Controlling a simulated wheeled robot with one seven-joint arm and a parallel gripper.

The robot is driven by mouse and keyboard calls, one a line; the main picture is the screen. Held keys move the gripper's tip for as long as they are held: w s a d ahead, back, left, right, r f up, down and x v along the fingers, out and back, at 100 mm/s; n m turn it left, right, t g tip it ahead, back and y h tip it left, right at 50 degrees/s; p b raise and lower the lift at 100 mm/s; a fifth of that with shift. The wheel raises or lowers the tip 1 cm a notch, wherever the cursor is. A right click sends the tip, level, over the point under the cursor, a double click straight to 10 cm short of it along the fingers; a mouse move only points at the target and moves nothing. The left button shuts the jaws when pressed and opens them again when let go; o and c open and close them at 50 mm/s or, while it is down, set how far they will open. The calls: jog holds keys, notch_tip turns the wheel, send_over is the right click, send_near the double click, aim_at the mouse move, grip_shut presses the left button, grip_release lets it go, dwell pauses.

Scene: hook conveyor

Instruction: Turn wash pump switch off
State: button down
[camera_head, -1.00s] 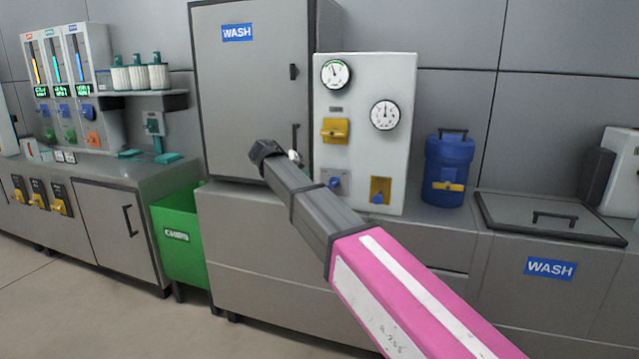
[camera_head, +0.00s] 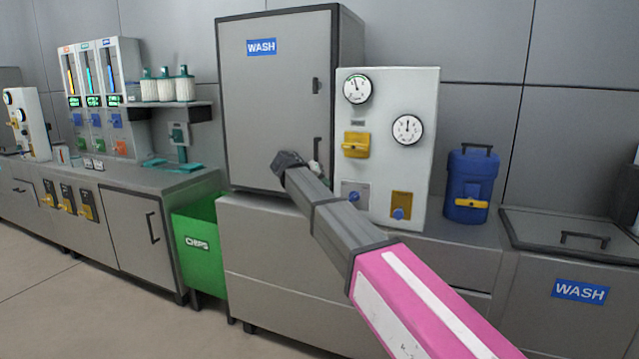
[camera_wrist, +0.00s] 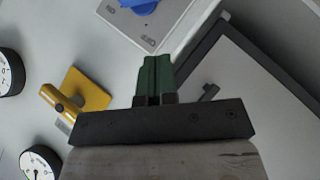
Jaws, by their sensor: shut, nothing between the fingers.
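A white control panel (camera_head: 385,105) stands right of the WASH cabinet. It carries a yellow lever switch (camera_head: 356,144), a blue knob on a grey plate (camera_head: 353,196), and another blue knob on a yellow plate (camera_head: 400,212). I cannot read which is the wash pump switch. In the wrist view, my gripper (camera_wrist: 155,62) is shut and empty, its green fingers pointing towards the grey plate (camera_wrist: 122,22) with the blue knob (camera_wrist: 140,4), which is cut off at the top. The fingers look apart from the knob. The yellow lever (camera_wrist: 75,95) is left of them.
Two round gauges (camera_head: 357,89) (camera_head: 408,129) are on the panel. The grey WASH cabinet (camera_head: 275,100) with a dark handle is close behind my wrist. A blue canister (camera_head: 470,185) stands right of the panel. A green CHIPS bin (camera_head: 198,245) is at the lower left.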

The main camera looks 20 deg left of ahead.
aim_at(354, 197)
jog(key=shift+w+d+f, duration=0.55)
jog(key=shift+d+f, duration=0.35)
jog(key=shift+d, duration=0.05)
jog(key=shift+w+d+f, duration=0.55)
jog(key=shift+d+f, duration=0.4)
jog(key=shift+d, duration=0.05)
jog(key=shift+w+d+f, duration=0.55)
jog(key=shift+d+f, duration=0.35)
jog(key=shift+d, duration=0.05)
jog(key=shift+a+f+n+h, duration=0.1)
jog(key=shift+f+n+h, duration=0.25)
jog(key=shift+h, duration=0.35)
jog(key=d+f+n+t+h, duration=0.1)
jog(key=n+t+h, duration=0.1)
jog(key=n, duration=0.2)
jog(key=d+f+n+t+h, duration=0.1)
jog(key=n+t+h, duration=0.1)
jog(key=n+t, duration=0.1)
jog(key=d+f+n+t+h, duration=0.1)
jog(key=f+n+t+h, duration=0.1)
jog(key=n, duration=0.3)
jog(key=shift+s+t, duration=0.15)
jog(key=shift+t, duration=0.45)
jog(key=shift+d, duration=0.1)
